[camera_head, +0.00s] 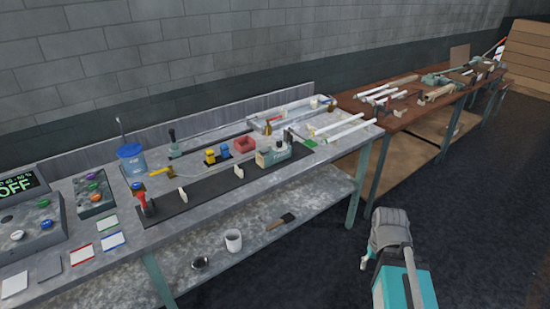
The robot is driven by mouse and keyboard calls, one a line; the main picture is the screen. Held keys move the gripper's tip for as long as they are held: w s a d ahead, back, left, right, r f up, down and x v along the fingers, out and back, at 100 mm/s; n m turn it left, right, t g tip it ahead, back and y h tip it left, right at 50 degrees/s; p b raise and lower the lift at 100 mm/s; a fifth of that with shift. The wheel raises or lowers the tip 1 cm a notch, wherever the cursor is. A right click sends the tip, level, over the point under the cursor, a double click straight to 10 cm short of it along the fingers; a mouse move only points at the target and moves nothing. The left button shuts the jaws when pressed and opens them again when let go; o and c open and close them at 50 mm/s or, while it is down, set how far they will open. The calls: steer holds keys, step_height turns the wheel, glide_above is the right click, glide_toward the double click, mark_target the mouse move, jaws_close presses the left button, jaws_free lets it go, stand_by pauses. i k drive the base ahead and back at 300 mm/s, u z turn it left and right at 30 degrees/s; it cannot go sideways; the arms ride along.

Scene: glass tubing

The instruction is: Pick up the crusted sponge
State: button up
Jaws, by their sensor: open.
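I cannot pick out the crusted sponge with certainty. A small flat green piece (310,142) lies near the right end of the grey workbench (330,155), but it is too small to tell what it is. My gripper (387,230) is at the lower right, over the dark floor and in front of the bench's right end. It is apart from everything on the bench and holds nothing that I can see. Its fingertips are hard to make out from this angle.
A dark strip with clamps (210,190), a blue container (131,160), a red tray (244,145) and white tubes (345,130) crowd the bench. A white cup (233,240) and a brush (281,221) are on the lower shelf. A brown table (400,110) stands beyond. The floor in front is clear.

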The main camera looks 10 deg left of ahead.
mark_target(264, 150)
steer(key=u, duration=0.15)
steer(key=i, duration=0.9)
steer(key=z, duration=0.05)
